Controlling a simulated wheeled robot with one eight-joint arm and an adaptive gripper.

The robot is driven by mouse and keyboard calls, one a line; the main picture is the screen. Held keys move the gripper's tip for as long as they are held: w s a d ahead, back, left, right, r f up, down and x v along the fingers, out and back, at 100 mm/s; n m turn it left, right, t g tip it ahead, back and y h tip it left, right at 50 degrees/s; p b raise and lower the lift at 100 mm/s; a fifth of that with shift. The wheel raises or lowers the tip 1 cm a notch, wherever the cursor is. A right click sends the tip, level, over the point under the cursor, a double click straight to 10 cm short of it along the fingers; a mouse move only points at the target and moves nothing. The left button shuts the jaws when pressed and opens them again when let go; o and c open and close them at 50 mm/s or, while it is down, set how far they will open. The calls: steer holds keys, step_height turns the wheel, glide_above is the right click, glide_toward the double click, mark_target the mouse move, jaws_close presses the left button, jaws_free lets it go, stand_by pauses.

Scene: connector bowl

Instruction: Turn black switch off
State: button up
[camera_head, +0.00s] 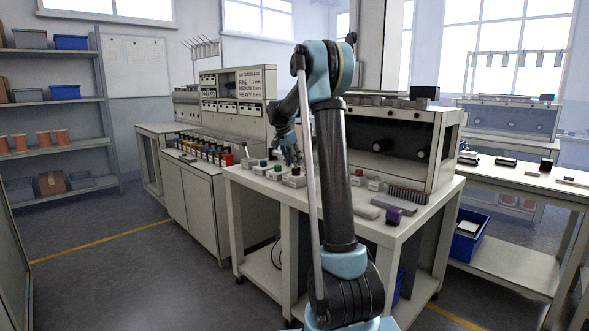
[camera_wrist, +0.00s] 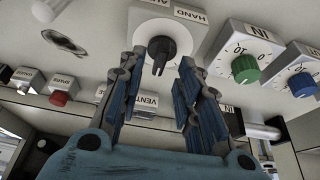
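In the wrist view a black rotary switch (camera_wrist: 158,54) sits on a white plate with a HAND label (camera_wrist: 188,15) and a partly cut-off second label beside it. A VENT label lies below it, partly hidden by my fingers. My gripper (camera_wrist: 157,78) is open, with its blue-grey fingers to the left and right of the switch and a gap between them. Whether either finger touches the switch I cannot tell. In the head view my gripper (camera_head: 289,150) hangs low over the bench top, among small switch boxes; which one is the black switch is unclear there.
In the wrist view, a green knob (camera_wrist: 245,69) and a blue knob (camera_wrist: 303,84) sit to the right, and a red button (camera_wrist: 58,98) to the left. In the head view, a cream console (camera_head: 400,140) stands behind the bench (camera_head: 415,225), and a purple block (camera_head: 393,215) lies near its front.

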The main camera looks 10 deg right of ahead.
steer(key=v, duration=0.8)
steer(key=shift+r, duration=0.2)
steer(key=s+d+f+n+y, duration=0.1)
steer(key=s+d+f+n, duration=0.15)
steer(key=s, duration=1.25)
steer(key=s+d+f+n+y, duration=0.1)
steer(key=s+d+f+n, duration=0.15)
steer(key=s, duration=1.25)
steer(key=s+f+n, duration=0.3)
steer(key=s+f, duration=0.6)
steer(key=s, duration=0.3)
steer(key=s+a+f+n+y, duration=0.1)
steer(key=s+f+n, duration=0.2)
steer(key=s+f, duration=0.7)
steer(key=shift+s+a+y, duration=0.25)
steer(key=shift+s+y, duration=0.05)
steer(key=shift+s, duration=0.55)
